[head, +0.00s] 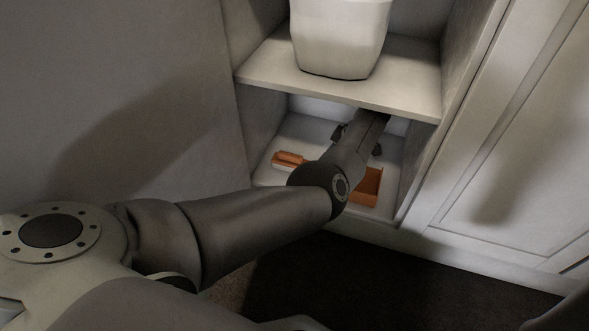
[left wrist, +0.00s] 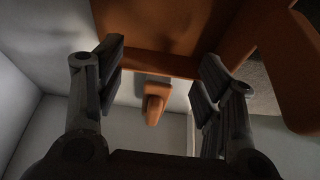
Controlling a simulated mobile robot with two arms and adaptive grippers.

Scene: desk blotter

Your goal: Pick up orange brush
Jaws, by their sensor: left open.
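The orange brush (head: 290,159), with a pale underside, lies at the left of the lower shelf compartment in the head view. An orange dustpan (head: 369,189) lies to its right, partly hidden behind my left arm. My left gripper (head: 358,141) is inside the compartment, open and empty, to the right of the brush. In the left wrist view, the open fingers (left wrist: 165,80) straddle the dustpan's edge (left wrist: 160,64) and its handle (left wrist: 154,103). Another orange piece, apparently the brush (left wrist: 291,72), is at the right, outside the fingers. Contact cannot be told.
A shelf board (head: 345,88) is close above my left forearm and carries a white bin (head: 340,38). Cabinet side walls bound the compartment. A closed panelled door (head: 510,150) stands at right. Dark floor (head: 340,280) lies in front.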

